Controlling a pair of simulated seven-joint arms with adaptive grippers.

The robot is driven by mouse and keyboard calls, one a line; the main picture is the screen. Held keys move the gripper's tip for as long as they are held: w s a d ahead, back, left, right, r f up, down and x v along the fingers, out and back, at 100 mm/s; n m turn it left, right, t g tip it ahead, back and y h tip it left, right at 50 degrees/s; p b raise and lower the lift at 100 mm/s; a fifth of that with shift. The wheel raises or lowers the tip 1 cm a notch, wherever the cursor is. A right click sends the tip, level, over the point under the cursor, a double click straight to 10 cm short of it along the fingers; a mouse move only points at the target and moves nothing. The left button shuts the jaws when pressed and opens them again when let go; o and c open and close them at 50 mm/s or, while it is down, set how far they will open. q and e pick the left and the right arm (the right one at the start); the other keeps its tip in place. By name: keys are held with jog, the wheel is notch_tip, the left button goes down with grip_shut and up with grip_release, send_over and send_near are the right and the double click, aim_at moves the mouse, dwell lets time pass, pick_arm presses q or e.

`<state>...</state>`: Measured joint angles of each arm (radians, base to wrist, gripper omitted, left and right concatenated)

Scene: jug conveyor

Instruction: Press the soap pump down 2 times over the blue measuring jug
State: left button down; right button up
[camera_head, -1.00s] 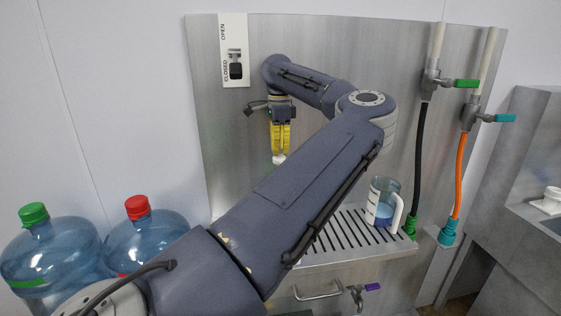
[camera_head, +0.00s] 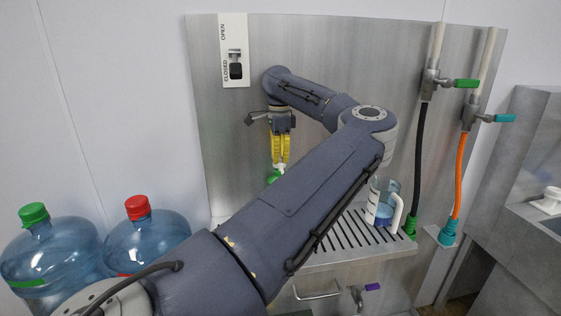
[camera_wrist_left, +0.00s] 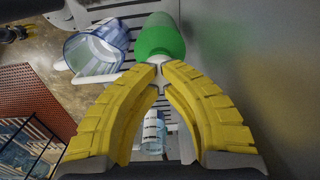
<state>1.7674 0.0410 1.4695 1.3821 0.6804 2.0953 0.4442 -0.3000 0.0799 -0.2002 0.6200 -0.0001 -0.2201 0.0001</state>
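My left gripper (camera_head: 281,161) has yellow fingers and points down in front of the steel panel. Its fingertips meet right at the white top of the soap pump (camera_wrist_left: 157,60). The green soap bottle (camera_wrist_left: 161,36) is just beyond them. In the head view a bit of its green (camera_head: 273,177) shows above my arm. A clear measuring jug with blue in it (camera_head: 385,204) stands on the grate to the right. The left wrist view shows a blue-rimmed jug (camera_wrist_left: 92,51) beside the bottle and another jug (camera_wrist_left: 152,134) between the fingers. My right gripper is not in view.
The slotted drip grate (camera_head: 352,232) lies under the jug. A black hose (camera_head: 419,150) and an orange hose (camera_head: 460,175) hang at the right. Two large water bottles (camera_head: 48,255) (camera_head: 150,238) stand at the left. My left arm hides the grate's left part.

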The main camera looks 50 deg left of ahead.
pick_arm(q)
jog(key=shift+r, duration=2.35)
jog(key=shift+f, duration=0.2)
jog(key=shift+f, duration=2.2)
jog(key=shift+r, duration=2.4)
jog(key=shift+r, duration=2.55)
